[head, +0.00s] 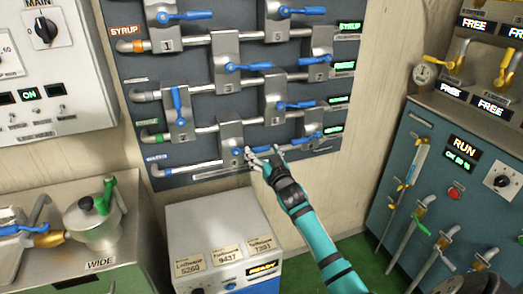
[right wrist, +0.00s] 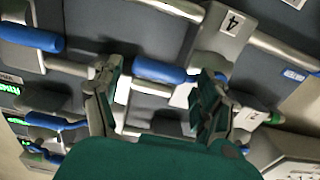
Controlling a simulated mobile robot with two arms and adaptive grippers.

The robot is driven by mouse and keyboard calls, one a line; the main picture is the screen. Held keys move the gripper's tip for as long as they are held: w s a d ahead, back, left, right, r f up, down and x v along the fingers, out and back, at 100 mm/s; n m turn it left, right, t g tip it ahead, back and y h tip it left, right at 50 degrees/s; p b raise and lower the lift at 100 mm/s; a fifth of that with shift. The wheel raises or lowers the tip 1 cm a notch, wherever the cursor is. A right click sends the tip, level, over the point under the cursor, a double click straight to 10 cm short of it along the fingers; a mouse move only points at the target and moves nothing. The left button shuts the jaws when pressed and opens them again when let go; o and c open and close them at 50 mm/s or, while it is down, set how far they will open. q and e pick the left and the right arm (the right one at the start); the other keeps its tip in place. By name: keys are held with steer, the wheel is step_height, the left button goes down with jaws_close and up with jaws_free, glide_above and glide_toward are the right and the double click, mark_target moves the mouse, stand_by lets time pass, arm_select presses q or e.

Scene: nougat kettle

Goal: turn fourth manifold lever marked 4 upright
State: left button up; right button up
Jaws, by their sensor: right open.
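The lever marked 4 sits on a grey valve plate (head: 230,143) at the left of the lowest pipe row. Its number shows inverted on the plate (right wrist: 232,22) in the right wrist view. Its blue handle (right wrist: 160,72) lies roughly level, pointing right in the head view. My right gripper (head: 262,157) is at this handle, with its fingers open. In the right wrist view the gripper (right wrist: 158,88) has one finger towards each end of the handle; I cannot tell whether they touch it. My left gripper is out of view.
Another blue lever (head: 310,138) is just right on the same row. An upright blue lever (head: 177,102) is up and left. A grey-topped box (head: 215,218) stands below the board. A metal pot (head: 93,222) stands left, and a teal control cabinet (head: 425,140) right.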

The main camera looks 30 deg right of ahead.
steer(key=shift+x, duration=0.8)
jaws_close()
